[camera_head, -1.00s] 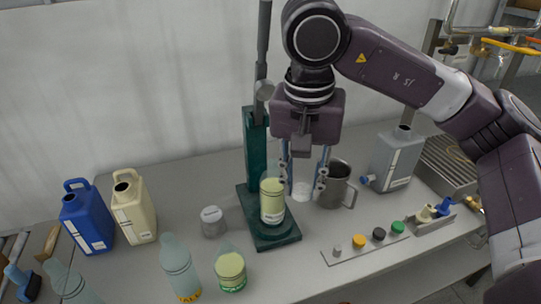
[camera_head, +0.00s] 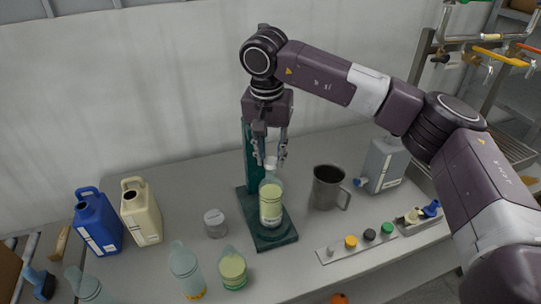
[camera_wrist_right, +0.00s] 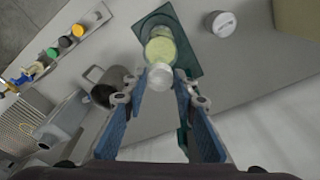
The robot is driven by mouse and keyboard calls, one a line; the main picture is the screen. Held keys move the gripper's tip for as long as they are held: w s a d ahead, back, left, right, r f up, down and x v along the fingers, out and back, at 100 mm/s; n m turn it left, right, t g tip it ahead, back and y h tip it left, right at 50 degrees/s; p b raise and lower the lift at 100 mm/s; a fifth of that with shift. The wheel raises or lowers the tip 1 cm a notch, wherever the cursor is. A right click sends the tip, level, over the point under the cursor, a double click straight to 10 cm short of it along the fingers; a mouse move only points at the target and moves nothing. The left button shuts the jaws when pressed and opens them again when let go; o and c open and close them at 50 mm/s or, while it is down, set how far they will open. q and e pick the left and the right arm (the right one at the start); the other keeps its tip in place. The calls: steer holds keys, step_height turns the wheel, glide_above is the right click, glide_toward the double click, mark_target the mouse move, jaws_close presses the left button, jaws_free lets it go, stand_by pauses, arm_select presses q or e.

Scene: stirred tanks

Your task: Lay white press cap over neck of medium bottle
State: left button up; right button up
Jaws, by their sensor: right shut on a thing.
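My right gripper (camera_head: 270,160) is shut on the white press cap (camera_head: 271,163), which sits between its fingertips. In the right wrist view the cap (camera_wrist_right: 160,75) shows between the blue fingers (camera_wrist_right: 160,90). The medium bottle (camera_head: 271,205), clear with yellow-green liquid and a pale label, stands upright on the green base of the press (camera_head: 277,238). The cap is just above the bottle's top in the head view; I cannot tell whether it touches the neck. In the wrist view the cap covers the near end of the bottle (camera_wrist_right: 160,48). My left gripper is not in view.
A steel mug (camera_head: 327,188) and a grey canister (camera_head: 385,165) stand right of the press. A strip of coloured caps (camera_head: 358,245) lies in front. A white-lidded jar (camera_head: 215,223), blue jug (camera_head: 98,225), cream jug (camera_head: 141,213) and other bottles (camera_head: 233,268) stand left.

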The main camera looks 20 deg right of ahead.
mark_target(271, 162)
steer(key=shift+f+p, duration=0.3)
steer(key=shift+f, duration=0.5)
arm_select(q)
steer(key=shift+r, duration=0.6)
arm_select(e)
steer(key=shift+d, duration=0.1)
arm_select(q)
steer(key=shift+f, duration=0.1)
arm_select(e)
steer(key=shift+f, duration=0.15)
steer(key=shift+f+b, duration=0.55)
steer(key=shift+b, duration=0.15)
steer(key=o, duration=0.6)
steer(key=shift+r, duration=0.1)
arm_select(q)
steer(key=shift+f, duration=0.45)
